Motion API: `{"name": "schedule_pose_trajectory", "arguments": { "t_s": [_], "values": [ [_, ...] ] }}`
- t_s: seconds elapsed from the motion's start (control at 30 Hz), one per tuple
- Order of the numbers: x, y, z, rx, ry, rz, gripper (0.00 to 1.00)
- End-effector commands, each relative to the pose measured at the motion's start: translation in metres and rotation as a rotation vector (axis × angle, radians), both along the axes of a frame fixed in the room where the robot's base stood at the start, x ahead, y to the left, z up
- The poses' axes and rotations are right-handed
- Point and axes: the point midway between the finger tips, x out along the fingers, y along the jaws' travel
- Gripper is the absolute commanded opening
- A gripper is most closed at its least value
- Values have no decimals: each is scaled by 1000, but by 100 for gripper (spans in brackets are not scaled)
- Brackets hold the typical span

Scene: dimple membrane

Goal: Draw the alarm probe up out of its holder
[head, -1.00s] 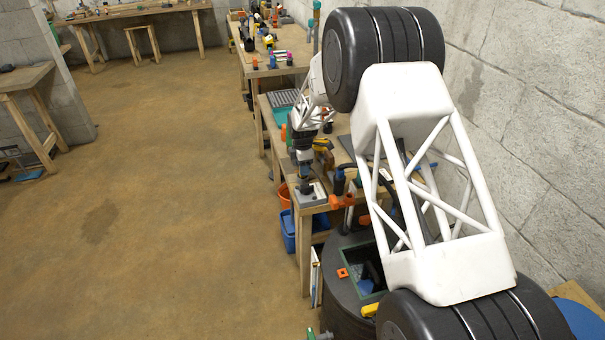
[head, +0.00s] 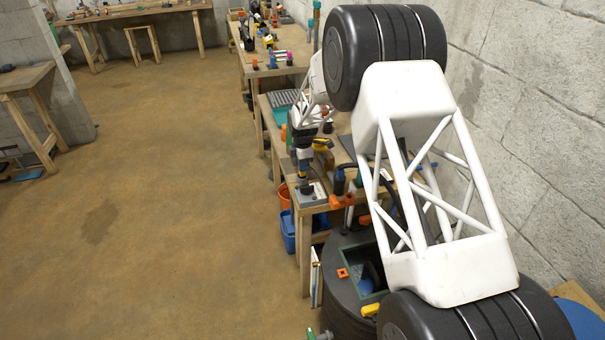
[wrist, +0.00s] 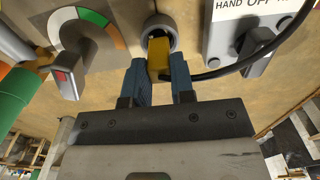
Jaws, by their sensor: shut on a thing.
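The alarm probe (wrist: 157,64) shows in the wrist view as a yellow block with a black cable running off to the right. The blue fingers of my gripper (wrist: 158,70) are on either side of it, shut on it. The grey round holder (wrist: 160,27) lies just beyond, and the yellow block overlaps its opening. How much of the probe sits inside the holder is hidden. In the head view my gripper (head: 304,184) points down over a grey box on the bench, and the probe is too small to make out there.
A dial with green and orange bands (wrist: 88,30) is left of the holder, with a red-marked lever. A "HAND OFF" switch plate (wrist: 255,30) is close on the right. A green cylinder (wrist: 12,95) is far left. The bench (head: 306,222) has orange clamps nearby.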

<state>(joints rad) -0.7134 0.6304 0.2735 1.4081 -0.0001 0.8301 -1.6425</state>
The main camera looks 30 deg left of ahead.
Motion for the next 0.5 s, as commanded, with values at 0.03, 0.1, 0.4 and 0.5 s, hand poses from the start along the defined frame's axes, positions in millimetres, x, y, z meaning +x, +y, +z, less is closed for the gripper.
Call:
{"name": "schedule_pose_trajectory", "arguments": {
  "t_s": [0.03, 0.1, 0.4, 0.5],
  "values": [
    [0, 0, 2, 1, -1, 0, 4],
    [0, 0, 5, 1, -1, 0, 4],
    [0, 0, 16, 1, -1, 0, 4],
    [0, 0, 19, 1, -1, 0, 4]
  ]
}}
